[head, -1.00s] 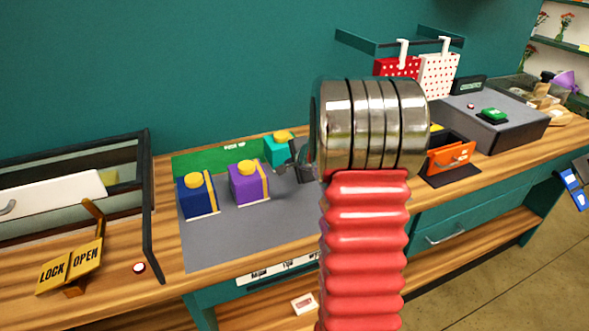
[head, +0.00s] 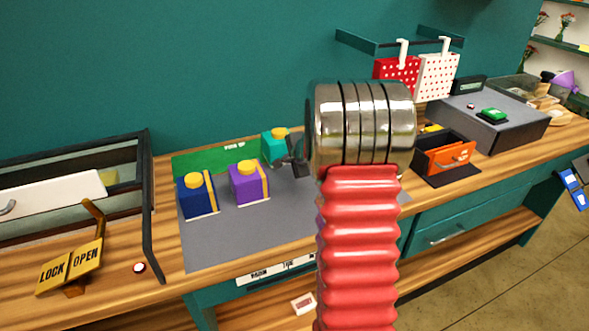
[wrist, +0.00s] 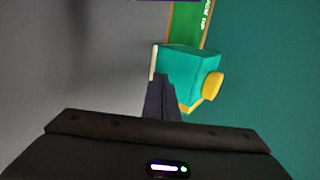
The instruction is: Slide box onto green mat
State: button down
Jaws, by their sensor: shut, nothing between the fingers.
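A teal box (head: 273,147) with a yellow knob stands upright at the right end of the green mat (head: 205,161) in the head view. In the wrist view the teal box (wrist: 183,72) meets the near end of the green mat (wrist: 184,28); I cannot tell whether part of it rests on the mat. My gripper (head: 294,160) is shut and empty, at the right side of the teal box. In the wrist view its fingertips (wrist: 160,88) are against or very close to the box. A purple box (head: 247,184) and a navy box (head: 196,196) stand in front of the mat.
The grey work surface (head: 240,229) is clear in front of the boxes. A LOCK/OPEN lever (head: 72,262) and a glass-sided case (head: 75,185) are at left. An orange-fronted drawer box (head: 448,157) is at right. A teal wall (head: 150,70) rises behind.

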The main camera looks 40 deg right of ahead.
aim_at(284, 149)
jog(key=shift+w+d, duration=0.15)
jog(key=shift+w, duration=0.45)
jog(key=shift+w, duration=0.15)
jog(key=shift+w+d, duration=0.3)
jog(key=shift+w, duration=0.6)
jog(key=shift+w+d, duration=0.3)
jog(key=shift+w, duration=0.6)
jog(key=shift+w, duration=0.15)
jog(key=shift+w+d, duration=0.1)
jog(key=shift+w, duration=0.15)
jog(key=shift+s+a+r, duration=0.3)
jog(key=shift+s+r, duration=0.05)
jog(key=shift+s, duration=0.6)
jog(key=shift+s+a+r, duration=0.25)
jog(key=shift+s+r, duration=0.05)
jog(key=shift+s, duration=0.7)
jog(key=shift+s+a+r, duration=0.3)
jog(key=shift+s+r, duration=0.05)
jog(key=shift+s, duration=0.6)
jog(key=shift+s+a+r, duration=0.45)
jog(key=shift+s+r, duration=0.05)
jog(key=shift+s, duration=1.1)
jog(key=shift+s+a+r, duration=0.5)
jog(key=shift+s, duration=1.1)
jog(key=shift+s+a+r, duration=0.45)
jog(key=shift+s+r, duration=0.05)
jog(key=shift+s, duration=1.1)
